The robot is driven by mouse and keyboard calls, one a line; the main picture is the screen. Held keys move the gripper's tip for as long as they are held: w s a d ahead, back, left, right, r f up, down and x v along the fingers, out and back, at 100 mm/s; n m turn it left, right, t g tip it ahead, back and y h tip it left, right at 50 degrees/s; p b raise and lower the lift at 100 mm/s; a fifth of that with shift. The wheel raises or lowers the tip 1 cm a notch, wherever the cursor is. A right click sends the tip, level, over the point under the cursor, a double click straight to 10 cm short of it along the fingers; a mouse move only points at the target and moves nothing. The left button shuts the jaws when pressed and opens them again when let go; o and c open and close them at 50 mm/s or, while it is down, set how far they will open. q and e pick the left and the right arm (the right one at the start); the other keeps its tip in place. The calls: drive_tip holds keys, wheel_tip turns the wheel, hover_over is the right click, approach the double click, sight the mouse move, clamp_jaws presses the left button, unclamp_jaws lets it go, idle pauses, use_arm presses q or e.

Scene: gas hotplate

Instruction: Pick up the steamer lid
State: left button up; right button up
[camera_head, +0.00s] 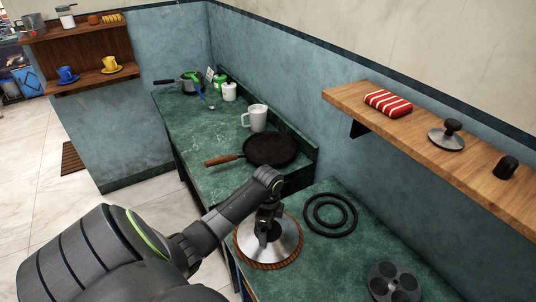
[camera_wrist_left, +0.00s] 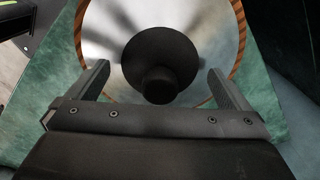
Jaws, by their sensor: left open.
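The steamer lid (camera_head: 288,241) is a shiny silver disc with a brown woven rim, on the green counter at the lower middle of the head view. In the left wrist view the lid (camera_wrist_left: 105,38) fills the top, with its round black knob (camera_wrist_left: 158,62) in the middle. My left gripper (camera_head: 266,232) is above the lid, pointing down. In the left wrist view its open fingers (camera_wrist_left: 158,75) stand either side of the knob, with gaps on both sides. I cannot tell how far down the knob they reach. My right gripper is not in view.
Black rings (camera_head: 330,229) lie right of the lid, and a dark round holder (camera_head: 393,284) is nearer. A black pan (camera_head: 270,149) and white mug (camera_head: 256,118) stand behind. A wooden shelf (camera_head: 420,139) overhangs at right, with a striped red item (camera_head: 388,103) and another knobbed disc (camera_head: 440,139).

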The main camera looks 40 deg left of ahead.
use_arm(q)
drive_tip(key=shift+f, duration=0.5)
drive_tip(key=c, duration=1.1)
